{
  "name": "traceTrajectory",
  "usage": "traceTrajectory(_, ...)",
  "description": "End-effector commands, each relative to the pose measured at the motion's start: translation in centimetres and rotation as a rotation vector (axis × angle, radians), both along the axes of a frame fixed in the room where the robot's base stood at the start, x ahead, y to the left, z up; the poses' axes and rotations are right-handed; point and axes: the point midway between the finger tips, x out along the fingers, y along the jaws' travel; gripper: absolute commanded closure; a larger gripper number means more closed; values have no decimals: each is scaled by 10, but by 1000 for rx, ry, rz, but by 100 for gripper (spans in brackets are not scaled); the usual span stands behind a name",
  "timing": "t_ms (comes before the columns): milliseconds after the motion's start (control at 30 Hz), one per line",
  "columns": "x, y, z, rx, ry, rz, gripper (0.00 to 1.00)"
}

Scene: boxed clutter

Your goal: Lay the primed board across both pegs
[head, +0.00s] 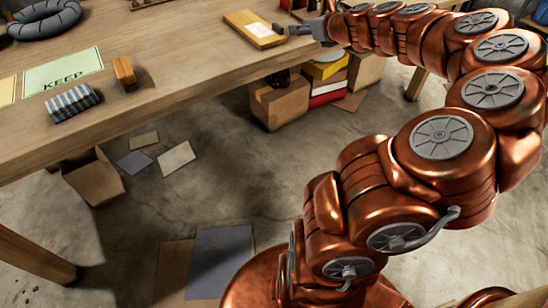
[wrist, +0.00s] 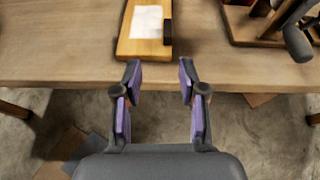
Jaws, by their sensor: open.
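A flat yellow-brown board (head: 254,31) with a white patch lies on the workbench near its edge. It also shows in the wrist view (wrist: 146,47), straight ahead of the fingers, with a small dark block at its right side. I take it to be the primed board. My gripper (wrist: 160,75) is open and empty, with its purple-padded fingers apart at the bench's front edge, short of the board. In the head view my gripper (head: 303,30) is just right of the board. I cannot make out the two pegs for certain.
A wooden rack (wrist: 240,28) with dark tools stands right of the board. Cardboard boxes (head: 280,103) sit below.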

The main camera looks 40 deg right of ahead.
Motion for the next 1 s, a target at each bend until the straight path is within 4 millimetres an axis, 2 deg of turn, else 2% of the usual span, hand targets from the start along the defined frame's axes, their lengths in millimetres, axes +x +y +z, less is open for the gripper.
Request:
traceTrajectory(67, 8, 30, 3, -69, 21, 92, 59)
traceTrajectory(167, 18, 96, 2, -225, 67, 300, 59)
traceTrajectory(200, 18, 128, 0, -306, 87, 406, 59)
traceTrajectory(267, 14, 178, -4, -439, 112, 583, 59)
traceTrajectory(300, 8, 210, -9, -530, 128, 700, 59)
traceTrajectory(367, -8, 256, -20, -667, 150, 892, 59)
traceTrajectory(400, -23, 285, -28, -758, 160, 1025, 59)
traceTrajectory(467, -49, 321, -42, -894, 172, 1226, 59)
traceTrajectory(500, -69, 341, -52, -979, 176, 1362, 59)
traceTrajectory(567, -101, 365, -67, -1097, 179, 1561, 59)
traceTrajectory(600, -125, 377, -76, -1164, 178, 1696, 59)
traceTrajectory(667, -160, 387, -90, -1259, 173, 1895, 59)
traceTrajectory(700, -183, 391, -97, -1313, 166, 2024, 59)
traceTrajectory(800, -238, 389, -112, -1398, 144, 2327, 59)
traceTrajectory(900, -280, 380, -118, -1433, 112, 2565, 59)
traceTrajectory(1000, -309, 370, -121, -1425, 84, 2731, 59)
